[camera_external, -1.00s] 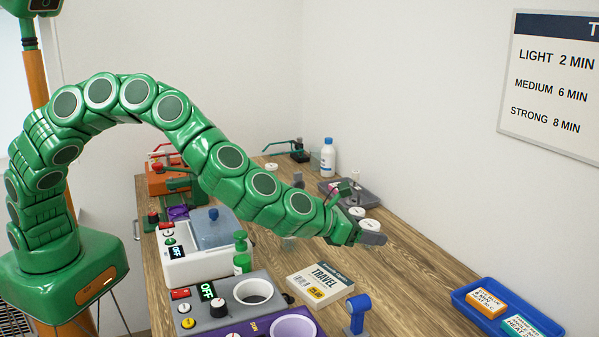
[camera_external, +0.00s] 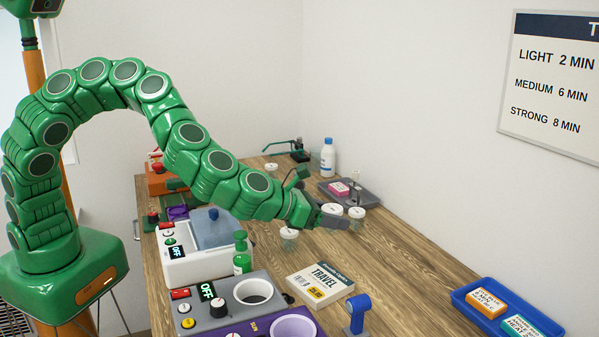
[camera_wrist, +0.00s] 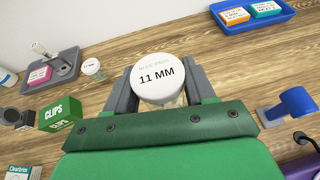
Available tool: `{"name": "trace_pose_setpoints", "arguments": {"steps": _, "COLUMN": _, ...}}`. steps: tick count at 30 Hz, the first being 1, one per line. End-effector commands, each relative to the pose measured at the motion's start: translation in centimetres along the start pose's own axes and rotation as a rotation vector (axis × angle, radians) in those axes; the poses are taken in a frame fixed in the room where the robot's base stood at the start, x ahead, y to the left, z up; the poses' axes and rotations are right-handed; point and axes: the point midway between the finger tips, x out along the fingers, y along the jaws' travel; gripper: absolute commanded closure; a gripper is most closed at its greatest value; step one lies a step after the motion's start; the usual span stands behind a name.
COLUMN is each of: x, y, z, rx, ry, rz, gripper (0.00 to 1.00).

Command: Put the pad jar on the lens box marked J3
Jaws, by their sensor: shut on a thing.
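My gripper (camera_external: 336,220) is shut on a pad jar (camera_wrist: 160,80) with a white lid marked 11 MM. The jar sits upright between the two grey fingers, and its lid shows in the external view (camera_external: 332,208). I cannot tell how far it is above the table. A small box lies pink on the grey tray (camera_external: 338,187). An orange box (camera_external: 486,303) and a teal box (camera_external: 522,327) lie in the blue tray (camera_external: 552,326). Their small labels are too small to read surely, and I can make out no J3 mark.
White-lidded jars stand beside the grey tray (camera_external: 356,212) and left of my gripper (camera_external: 289,233). A green CLIPS box (camera_wrist: 62,113) shows in the wrist view. A TRAVEL box (camera_external: 318,284), a blue stand (camera_external: 357,315) and machines are nearer. The table between TRAVEL box and blue tray is clear.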

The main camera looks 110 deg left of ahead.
Motion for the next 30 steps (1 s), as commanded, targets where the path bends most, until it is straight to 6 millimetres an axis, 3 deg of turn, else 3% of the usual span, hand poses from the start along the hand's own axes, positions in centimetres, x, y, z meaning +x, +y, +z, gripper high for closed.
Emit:
{"name": "trace_pose_setpoints", "arguments": {"steps": 5, "x": -0.1, "y": 0.4, "z": 0.0, "rx": -0.005, "ry": 0.000, "rz": 0.013, "gripper": 0.76}}
{"name": "trace_pose_setpoints", "arguments": {"steps": 10, "x": -0.3, "y": 3.6, "z": 0.1, "rx": -0.049, "ry": 0.003, "rz": 0.121, "gripper": 0.76}}
{"name": "trace_pose_setpoints", "arguments": {"steps": 14, "x": -1.0, "y": 8.3, "z": 0.0, "rx": -0.115, "ry": 0.003, "rz": 0.286, "gripper": 0.76}}
{"name": "trace_pose_setpoints", "arguments": {"steps": 20, "x": -3.6, "y": 16.1, "z": -1.1, "rx": -0.230, "ry": 0.007, "rz": 0.564, "gripper": 0.76}}
{"name": "trace_pose_setpoints", "arguments": {"steps": 26, "x": -7.9, "y": 23.0, "z": -2.8, "rx": -0.341, "ry": 0.010, "rz": 0.830, "gripper": 0.76}}
{"name": "trace_pose_setpoints", "arguments": {"steps": 30, "x": -11.7, "y": 27.1, "z": -4.0, "rx": -0.417, "ry": 0.012, "rz": 1.007, "gripper": 0.76}}
